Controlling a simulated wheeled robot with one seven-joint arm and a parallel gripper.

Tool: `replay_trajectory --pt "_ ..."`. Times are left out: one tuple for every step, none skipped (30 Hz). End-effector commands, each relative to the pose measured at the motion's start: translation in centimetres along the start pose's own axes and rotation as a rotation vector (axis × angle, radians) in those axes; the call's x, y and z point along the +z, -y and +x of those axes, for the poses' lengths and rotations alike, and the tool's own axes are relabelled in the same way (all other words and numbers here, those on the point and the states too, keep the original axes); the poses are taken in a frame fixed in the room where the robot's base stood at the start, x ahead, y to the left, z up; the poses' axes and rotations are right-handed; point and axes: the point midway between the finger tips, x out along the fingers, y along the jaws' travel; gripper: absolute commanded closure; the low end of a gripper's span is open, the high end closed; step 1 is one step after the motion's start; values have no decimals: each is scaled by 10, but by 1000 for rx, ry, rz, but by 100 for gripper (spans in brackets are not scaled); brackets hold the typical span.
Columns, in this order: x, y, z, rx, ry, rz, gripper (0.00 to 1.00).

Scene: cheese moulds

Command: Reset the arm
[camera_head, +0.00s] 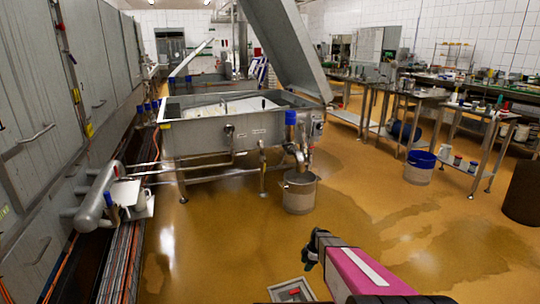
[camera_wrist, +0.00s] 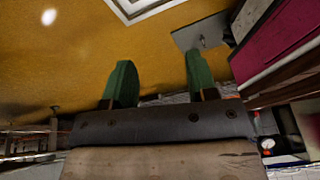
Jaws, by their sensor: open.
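My arm, with a magenta link, reaches into the head view from the bottom right. In the wrist view my gripper (camera_wrist: 160,85) shows two green fingers standing well apart.
A steel vat (camera_head: 220,138) with a raised lid stands ahead, with a steel bucket (camera_head: 299,193) at its front. A blue-and-white bucket (camera_head: 419,168) and steel tables (camera_head: 405,93) stand at right. Grey cabinets (camera_head: 40,130) and pipes line the left.

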Motion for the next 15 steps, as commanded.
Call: replay_trajectory --pt "-12 15 -20 4 16 72 47" --pt "-17 20 -28 6 26 121 47" --pt "-23 28 -41 10 40 189 47" --pt "-28 33 -50 14 50 242 47" --pt "-32 39 -59 18 61 295 47" --pt "-39 47 -71 25 74 367 47" --pt "-43 53 -80 32 84 422 47" --pt "-48 59 -89 39 94 477 47" --pt "-54 68 -100 49 106 550 47" --pt "-58 74 -109 59 116 605 47" --pt "-63 80 -118 69 124 661 47" --pt "-69 89 -128 82 136 734 47" --pt "-73 96 -137 94 143 789 47" --pt "-77 102 -145 106 150 845 47" --pt "-82 112 -156 123 160 920 47"
